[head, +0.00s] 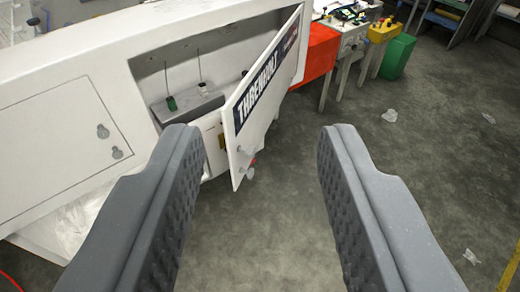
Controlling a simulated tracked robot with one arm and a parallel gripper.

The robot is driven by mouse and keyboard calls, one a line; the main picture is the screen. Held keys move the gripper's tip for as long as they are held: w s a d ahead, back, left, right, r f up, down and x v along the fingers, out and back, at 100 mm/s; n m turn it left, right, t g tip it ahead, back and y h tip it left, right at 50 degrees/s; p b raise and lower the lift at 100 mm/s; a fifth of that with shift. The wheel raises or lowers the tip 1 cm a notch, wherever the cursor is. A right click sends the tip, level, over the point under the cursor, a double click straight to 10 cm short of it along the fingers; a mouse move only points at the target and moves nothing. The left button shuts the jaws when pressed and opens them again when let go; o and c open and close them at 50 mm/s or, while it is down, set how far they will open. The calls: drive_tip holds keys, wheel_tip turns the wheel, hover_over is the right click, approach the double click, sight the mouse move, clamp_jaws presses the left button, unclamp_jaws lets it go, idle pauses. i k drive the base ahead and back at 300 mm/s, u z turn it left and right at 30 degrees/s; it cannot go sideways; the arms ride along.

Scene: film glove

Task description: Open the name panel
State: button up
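The name panel (268,84) is a white door with a dark strip that reads "THRENHOLT". It stands swung out from the white cabinet (130,65), with its hinge side at the upper right. Small light knobs (245,166) show near its lower free corner. Behind it the recess (190,75) is exposed, with a grey ledge, thin rods and a small green part. My gripper (255,145) is open and empty, its two grey padded fingers wide apart. The left finger overlaps the view of the cabinet's lower edge; whether it touches anything cannot be told.
A second panel (60,140) on the cabinet's left is shut. Plastic wrap (80,222) lies below it. A red box (318,52), a yellow box (383,31) and a green bin (397,56) stand behind. The grey floor at right is mostly clear, with scraps (389,115).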

sight(248, 115)
drive_tip(key=i, duration=1)
drive_tip(key=u, duration=0.1)
